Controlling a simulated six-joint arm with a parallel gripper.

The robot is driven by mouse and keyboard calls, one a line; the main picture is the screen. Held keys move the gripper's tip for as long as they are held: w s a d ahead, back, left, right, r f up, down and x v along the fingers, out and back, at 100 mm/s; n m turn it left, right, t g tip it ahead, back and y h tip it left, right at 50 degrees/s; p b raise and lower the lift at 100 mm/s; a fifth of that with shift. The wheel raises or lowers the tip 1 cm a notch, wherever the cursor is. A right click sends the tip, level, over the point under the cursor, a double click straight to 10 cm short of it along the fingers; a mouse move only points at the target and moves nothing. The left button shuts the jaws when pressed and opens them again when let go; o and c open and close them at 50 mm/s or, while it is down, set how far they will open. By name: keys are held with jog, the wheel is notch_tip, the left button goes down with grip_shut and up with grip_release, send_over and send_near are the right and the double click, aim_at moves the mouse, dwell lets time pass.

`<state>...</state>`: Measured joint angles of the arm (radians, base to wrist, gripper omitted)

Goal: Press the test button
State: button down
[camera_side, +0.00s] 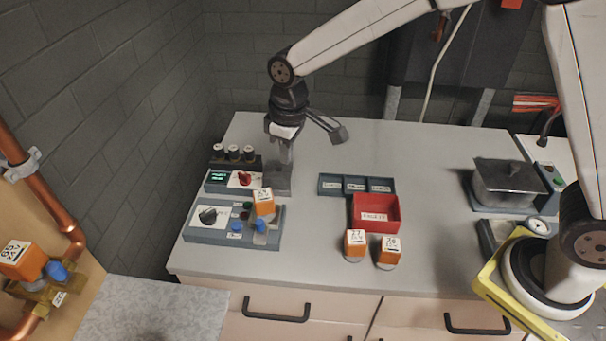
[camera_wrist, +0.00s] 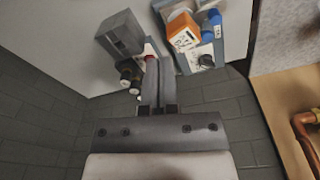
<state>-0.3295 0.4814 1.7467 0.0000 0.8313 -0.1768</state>
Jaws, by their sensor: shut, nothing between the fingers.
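A grey-blue test box (camera_side: 215,236) stands at the bench's left front. It carries a black knob (camera_side: 208,215), a blue button (camera_side: 236,227) and a small dark green button (camera_side: 247,206); I cannot read which label marks the test button. An orange numbered actuator (camera_side: 264,202) sits on its right part beside a blue cap (camera_side: 260,226), and also shows in the wrist view (camera_wrist: 184,36). My gripper (camera_side: 282,165) is shut and empty, pointing down behind the box, apart from its buttons. In the wrist view its fingers (camera_wrist: 157,68) are together; they partly hide the panel behind.
Behind the box are a panel with a green display (camera_side: 217,177) and red knob (camera_side: 244,178), several dark cylinders (camera_side: 234,152) and a grey block (camera_wrist: 122,34). A red tray (camera_side: 376,226) and two orange actuators (camera_side: 355,242) (camera_side: 389,250) stand right. Bench space between is clear.

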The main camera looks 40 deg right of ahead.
aim_at(238, 226)
jog(key=w+a+n+g, duration=0.1)
jog(key=w+a+n, duration=0.2)
jog(key=a, duration=0.8)
jog(key=shift+w+a, duration=0.2)
jog(key=shift+a, duration=0.2)
notch_tip(238, 226, down, 14)
jog(key=shift+r, duration=0.1)
dwell(0.5)
jog(key=shift+s+d+f, duration=0.1)
jog(key=shift+s+f, duration=0.05)
jog(key=shift+f, duration=0.9)
notch_tip(238, 226, up, 15)
jog(key=shift+w, duration=0.3)
